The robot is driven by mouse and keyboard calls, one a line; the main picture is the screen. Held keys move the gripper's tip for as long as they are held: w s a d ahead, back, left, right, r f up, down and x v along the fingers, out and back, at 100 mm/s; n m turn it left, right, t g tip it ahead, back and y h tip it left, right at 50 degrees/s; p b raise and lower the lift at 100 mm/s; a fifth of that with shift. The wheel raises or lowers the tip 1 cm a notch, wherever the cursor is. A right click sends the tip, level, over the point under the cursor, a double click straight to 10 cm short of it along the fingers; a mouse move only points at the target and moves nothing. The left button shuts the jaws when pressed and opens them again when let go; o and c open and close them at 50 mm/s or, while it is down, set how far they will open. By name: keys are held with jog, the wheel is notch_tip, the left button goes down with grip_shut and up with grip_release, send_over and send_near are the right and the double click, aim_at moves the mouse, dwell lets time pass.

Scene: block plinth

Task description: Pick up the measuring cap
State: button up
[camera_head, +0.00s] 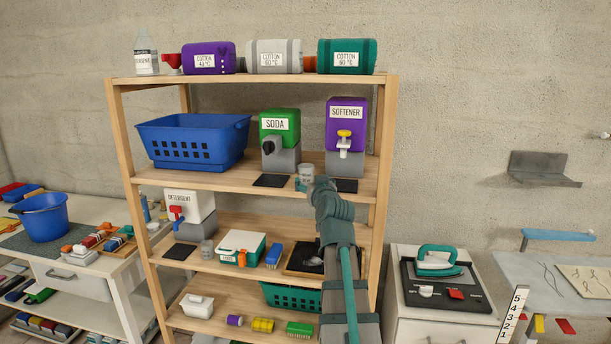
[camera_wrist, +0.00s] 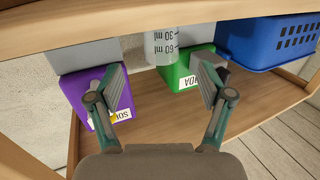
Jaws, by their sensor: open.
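A clear measuring cap (camera_head: 306,172) with ml marks stands at the front of the upper shelf, between the two black mats. Another clear cap (camera_head: 207,249) stands on the shelf below, near the detergent dispenser.
Behind the cap stand the green soda dispenser (camera_head: 280,125) and the purple softener dispenser (camera_head: 346,120). A blue basket (camera_head: 194,141) is to the left. The shelf's right post (camera_head: 382,180) is close to my arm. A shelf board (camera_head: 255,78) runs above.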

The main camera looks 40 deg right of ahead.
aim_at(308, 175)
jog(key=p+x, duration=0.1)
jog(key=x, duration=0.3)
jog(key=shift+w, duration=0.1)
jog(key=p+x, duration=0.2)
jog(key=x, duration=0.2)
jog(key=shift+w+d, duration=0.1)
jog(key=shift+w, duration=0.25)
jog(key=shift+w+d+f, duration=0.1)
jog(key=shift+w, duration=0.1)
jog(key=c, duration=0.9)
